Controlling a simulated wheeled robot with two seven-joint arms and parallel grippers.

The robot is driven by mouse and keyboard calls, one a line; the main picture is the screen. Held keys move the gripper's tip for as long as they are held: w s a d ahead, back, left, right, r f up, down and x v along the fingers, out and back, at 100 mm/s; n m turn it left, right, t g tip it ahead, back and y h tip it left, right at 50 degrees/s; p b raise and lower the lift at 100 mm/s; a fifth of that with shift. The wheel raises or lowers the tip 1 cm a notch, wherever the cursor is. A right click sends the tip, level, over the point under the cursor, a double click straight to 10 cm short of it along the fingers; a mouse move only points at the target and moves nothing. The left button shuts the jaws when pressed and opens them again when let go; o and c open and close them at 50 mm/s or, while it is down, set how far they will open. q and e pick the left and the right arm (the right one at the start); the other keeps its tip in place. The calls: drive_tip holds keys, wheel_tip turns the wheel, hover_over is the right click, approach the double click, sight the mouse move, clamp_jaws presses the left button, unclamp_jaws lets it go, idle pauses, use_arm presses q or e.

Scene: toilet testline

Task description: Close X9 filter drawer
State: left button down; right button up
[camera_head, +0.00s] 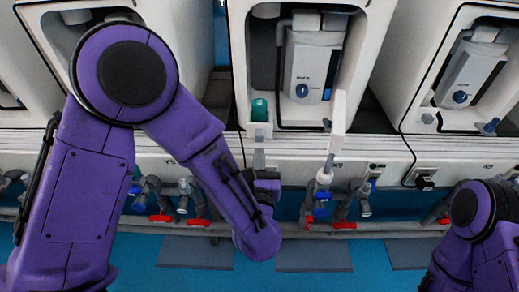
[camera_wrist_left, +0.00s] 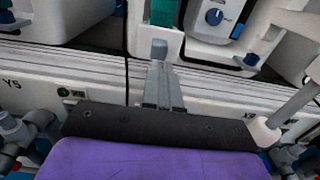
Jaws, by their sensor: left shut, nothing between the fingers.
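The middle white unit (camera_head: 237,60) stands above a label that is too small to read for sure but looks like X9. A white upright panel (camera_head: 338,120) juts out at its lower right, with a white rod-like part (camera_head: 325,172) below it; it looks like the pulled-out filter drawer. The rod also shows at the right of the left wrist view (camera_wrist_left: 297,103). My left gripper (camera_head: 259,158) is shut and empty, left of the panel and apart from it. Its fingertips (camera_wrist_left: 160,50) show just below a teal part (camera_wrist_left: 163,12). My right gripper is out of the head view.
More white units stand to the left and right (camera_head: 440,55). Below the ledge run grey pipes (camera_head: 380,230) and valves with red and blue handles (camera_head: 160,217). Blue floor with dark grey mats (camera_head: 315,257) lies below. My right forearm is at the lower right.

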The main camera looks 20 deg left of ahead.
sight(260, 128)
use_arm(q)
drive_tip(key=shift+x, duration=1.8)
drive_tip(key=shift+w, duration=0.1)
drive_tip(key=b+x, duration=0.1)
drive_tip(key=x, duration=0.7)
drive_tip(key=shift+w+a+f, duration=0.15)
drive_tip(key=shift+w, duration=0.25)
drive_tip(key=shift+w+a, duration=0.15)
drive_tip(key=shift+w, duration=0.15)
drive_tip(key=shift+w+r, duration=0.1)
drive_tip(key=shift+r, duration=0.25)
drive_tip(key=shift+a, duration=0.1)
